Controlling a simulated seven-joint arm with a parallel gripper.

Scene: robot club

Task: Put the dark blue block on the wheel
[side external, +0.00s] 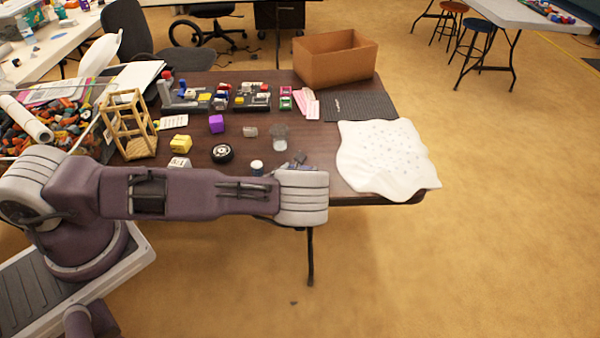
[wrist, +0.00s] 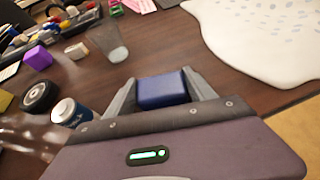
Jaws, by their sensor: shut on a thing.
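The dark blue block (wrist: 162,89) is between the fingers of my gripper (wrist: 163,92) in the wrist view, and the gripper is shut on it. The wheel (side external: 222,153) is a black tyre with a light hub, lying on the table. It also shows in the wrist view (wrist: 40,96), to the left of my gripper. Nothing is seen on top of the wheel. In the side view my gripper (side external: 297,160) is partly hidden behind my wrist, right of the wheel, and the block cannot be made out there.
A small can (wrist: 68,112) and a clear cup (wrist: 108,42) stand near my gripper. A purple cube (side external: 216,123), a yellow cube (side external: 181,144) and a pale block (side external: 250,131) lie around the wheel. A white cloth (side external: 385,157) covers the table's right end. A cardboard box (side external: 333,60) stands behind.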

